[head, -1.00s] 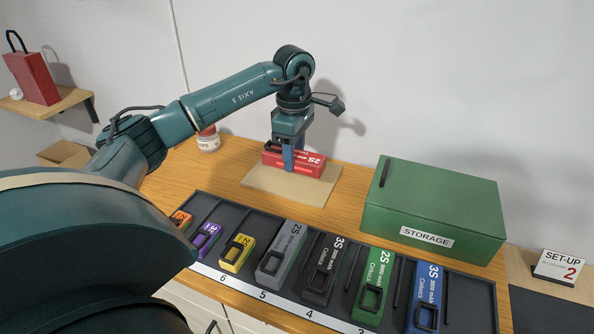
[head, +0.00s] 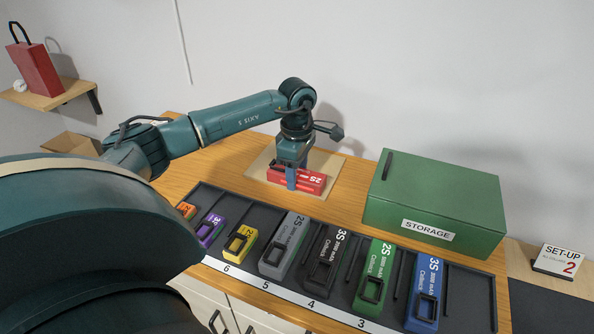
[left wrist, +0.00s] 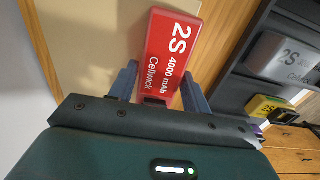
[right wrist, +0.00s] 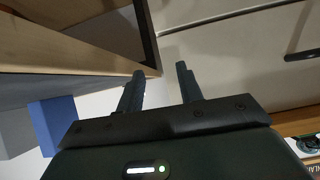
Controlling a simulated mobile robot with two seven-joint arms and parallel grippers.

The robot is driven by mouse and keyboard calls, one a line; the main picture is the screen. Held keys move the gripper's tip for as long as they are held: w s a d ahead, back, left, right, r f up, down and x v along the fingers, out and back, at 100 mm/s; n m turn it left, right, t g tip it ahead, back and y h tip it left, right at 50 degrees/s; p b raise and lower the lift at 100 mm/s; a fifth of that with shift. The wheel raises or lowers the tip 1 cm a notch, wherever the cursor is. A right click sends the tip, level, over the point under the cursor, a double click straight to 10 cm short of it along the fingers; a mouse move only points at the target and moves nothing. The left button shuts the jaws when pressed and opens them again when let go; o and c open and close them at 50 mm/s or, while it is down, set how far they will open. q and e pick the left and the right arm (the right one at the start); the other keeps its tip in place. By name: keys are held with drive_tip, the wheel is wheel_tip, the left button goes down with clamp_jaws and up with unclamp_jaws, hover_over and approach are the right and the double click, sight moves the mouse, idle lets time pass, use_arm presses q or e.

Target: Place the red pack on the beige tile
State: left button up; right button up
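The red pack (head: 312,183), marked 2S, is at the front part of the beige tile (head: 332,160) in the head view. My left gripper (head: 291,180) is over it, with blue fingers on either side of the pack. In the left wrist view the red pack (left wrist: 172,50) sits between the two fingers (left wrist: 160,85), label facing the camera, with the beige tile (left wrist: 95,45) to its left. I cannot tell whether the pack touches the tile. My right gripper (right wrist: 158,85) shows only in its wrist view, fingers apart and empty.
A black tray (head: 468,292) with several coloured packs lies in front of the tile. A green storage box (head: 440,200) stands to the right. A wall shelf (head: 48,97) with a red bag is at the left. A set-up sign (head: 556,262) is far right.

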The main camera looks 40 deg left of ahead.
use_arm(q)
drive_tip(key=o, duration=0.3)
drive_tip(key=shift+r, duration=0.1)
wheel_tip(320, 180, up, 12)
drive_tip(key=b, duration=0.1)
idle(0.4)
idle(0.5)
